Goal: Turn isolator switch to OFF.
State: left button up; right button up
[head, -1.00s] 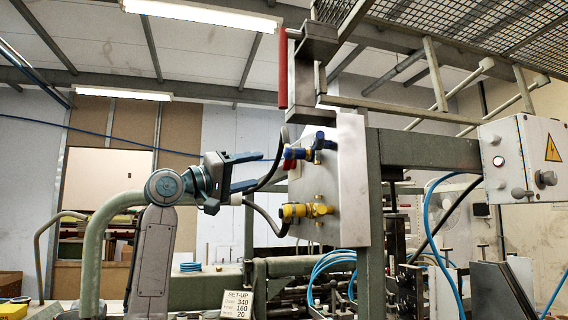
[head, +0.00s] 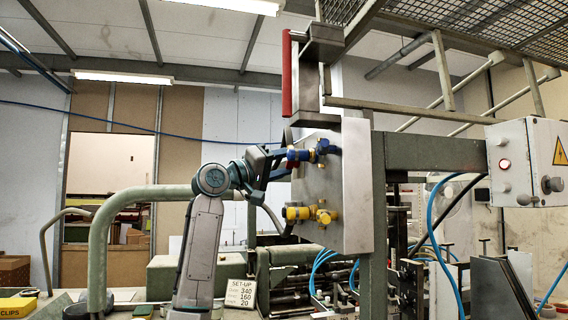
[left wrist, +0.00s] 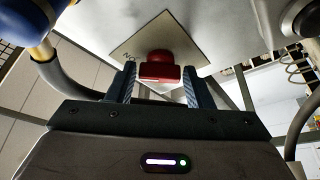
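The isolator switch (left wrist: 160,68) is a red knob on a pale square plate tilted in the left wrist view; lettering that looks like "ON" shows at the plate's left corner. My left gripper (left wrist: 160,84) has one finger on each side of the knob, with a narrow gap seen on both sides. It looks open. In the head view my left gripper (head: 283,165) is at the left face of the grey metal panel (head: 357,190), behind the blue fitting. I cannot make out the knob clearly there. My right gripper is in neither view.
A blue fitting (head: 323,149) and a yellow fitting (head: 322,215) stick out from the panel close to my left gripper. A black hose runs below. A red handle (head: 287,75) hangs above. A grey box with a warning sign (head: 527,163) stands at the right.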

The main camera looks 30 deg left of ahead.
pick_arm(q)
jog(key=c, duration=0.5)
jog(key=shift+c, duration=0.2)
jog(key=shift+n, duration=0.4)
jog(key=shift+r+n+g+y+p, duration=0.15)
jog(key=shift+n+g+y, duration=0.55)
jog(key=shift+n, duration=2)
jog(key=shift+r+n+g+y+p, duration=0.15)
jog(key=shift+n+g, duration=1.1)
jog(key=shift+n, duration=1.45)
jog(key=shift+r+n+g+y, duration=0.1)
jog(key=shift+n+g+y, duration=0.6)
jog(key=shift+n, duration=2)
jog(key=shift+g+h, duration=0.25)
